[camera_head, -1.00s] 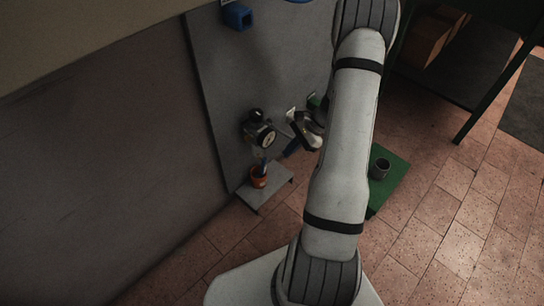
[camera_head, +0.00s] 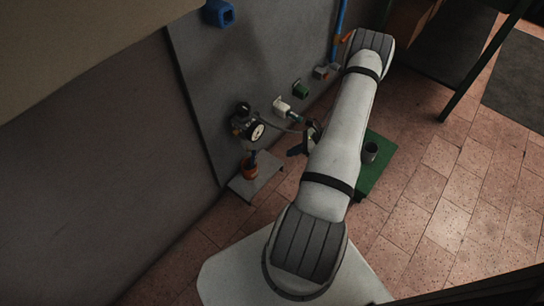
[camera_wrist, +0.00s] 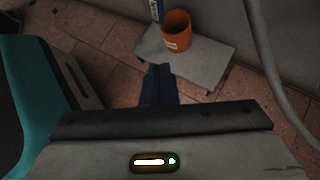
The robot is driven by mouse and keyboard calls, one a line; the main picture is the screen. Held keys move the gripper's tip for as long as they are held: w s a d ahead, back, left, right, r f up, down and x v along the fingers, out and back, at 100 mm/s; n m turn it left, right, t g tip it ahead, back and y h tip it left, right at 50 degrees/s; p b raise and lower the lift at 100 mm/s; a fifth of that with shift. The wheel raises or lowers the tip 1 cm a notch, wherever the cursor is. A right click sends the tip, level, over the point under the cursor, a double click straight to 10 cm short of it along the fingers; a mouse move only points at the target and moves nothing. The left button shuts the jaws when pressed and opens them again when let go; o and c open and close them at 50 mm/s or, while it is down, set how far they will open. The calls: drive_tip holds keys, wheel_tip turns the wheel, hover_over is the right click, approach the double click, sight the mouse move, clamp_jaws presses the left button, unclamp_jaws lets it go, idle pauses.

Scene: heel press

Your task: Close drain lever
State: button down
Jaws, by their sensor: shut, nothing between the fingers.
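A gauge assembly (camera_head: 247,124) with a round white dial is on the grey panel. Below it, a narrow blue part (camera_head: 253,157) stands over an orange cup (camera_head: 249,170); this may be the drain lever, but its position is too small to read. In the wrist view, the blue part (camera_wrist: 156,10) shows at the top edge, cut off, beside the orange cup (camera_wrist: 176,34). My gripper (camera_head: 293,152) is to the right of the cup, apart from it and empty. Its dark fingers (camera_wrist: 158,72) are together in the wrist view, pointing towards the small shelf.
The orange cup stands on a small grey shelf (camera_head: 262,182). A grey hose (camera_wrist: 276,85) runs down the right of the wrist view. A white fitting (camera_head: 282,106) and a green one (camera_head: 300,89) are on the panel. A green platform (camera_head: 370,183) holds a grey cup (camera_head: 370,152).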

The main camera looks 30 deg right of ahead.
sight(253, 158)
drive_tip(key=w+a+r+b+x, duration=0.1)
drive_tip(key=b+x, duration=0.3)
drive_tip(key=x, duration=0.8)
drive_tip(key=shift+w+a+r, duration=0.15)
drive_tip(key=shift+a+r, duration=0.2)
drive_tip(key=shift+r, duration=0.05)
